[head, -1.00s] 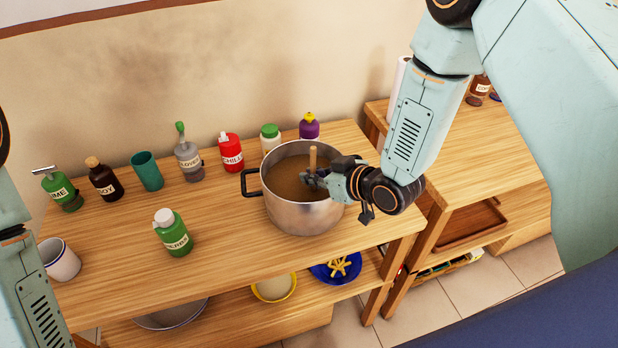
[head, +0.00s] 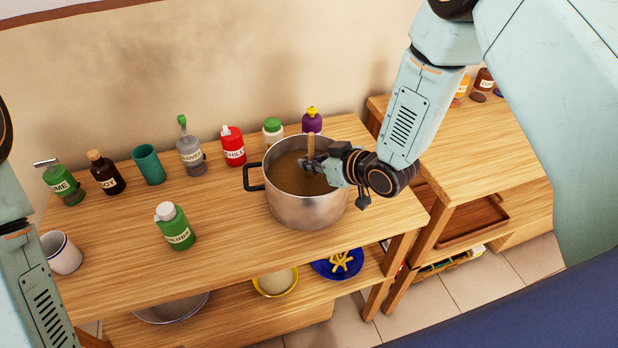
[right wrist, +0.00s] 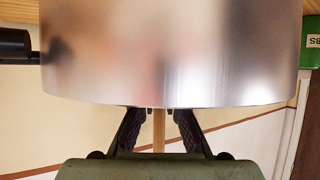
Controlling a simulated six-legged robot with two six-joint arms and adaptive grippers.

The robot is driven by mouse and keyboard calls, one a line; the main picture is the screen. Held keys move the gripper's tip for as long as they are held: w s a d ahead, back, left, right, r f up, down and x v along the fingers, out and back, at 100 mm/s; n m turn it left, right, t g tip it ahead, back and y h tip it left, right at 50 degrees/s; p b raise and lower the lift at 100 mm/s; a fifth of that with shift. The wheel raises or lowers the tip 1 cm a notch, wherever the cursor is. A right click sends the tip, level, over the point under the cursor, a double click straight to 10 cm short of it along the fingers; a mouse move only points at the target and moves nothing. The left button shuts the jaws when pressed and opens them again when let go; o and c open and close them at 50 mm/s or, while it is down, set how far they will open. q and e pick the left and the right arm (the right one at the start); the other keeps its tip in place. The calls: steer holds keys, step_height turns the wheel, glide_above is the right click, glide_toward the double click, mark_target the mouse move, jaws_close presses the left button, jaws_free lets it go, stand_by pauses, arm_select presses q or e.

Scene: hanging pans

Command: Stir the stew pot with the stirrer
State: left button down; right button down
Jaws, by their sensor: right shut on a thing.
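The stew pot (head: 308,211) is a steel pot with a black side handle and brown stew (head: 285,178) inside, standing on the wooden table. The stirrer (head: 311,146) is a wooden stick standing nearly upright in the stew; its lower end is hidden. My right gripper (head: 314,166) is shut on the stirrer over the pot's opening. In the right wrist view the stirrer (right wrist: 159,130) shows between the two dark fingers, and the pot's wall (right wrist: 170,60) fills the upper part. My left gripper is out of view; only part of my left arm shows at the left edge.
Several bottles stand along the table's back, including a red chilli bottle (head: 233,147) and a purple one (head: 311,121) just behind the pot. A green herbs bottle (head: 174,228) stands left of the pot. A white mug (head: 63,254) is farther left. The wooden table (head: 225,285) is clear in front.

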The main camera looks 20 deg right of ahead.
steer(key=shift+r+p, duration=5.5)
steer(key=shift+r, duration=1.3)
steer(key=shift+f, duration=0.1)
steer(key=shift+s+d, duration=0.1)
steer(key=shift+s, duration=0.05)
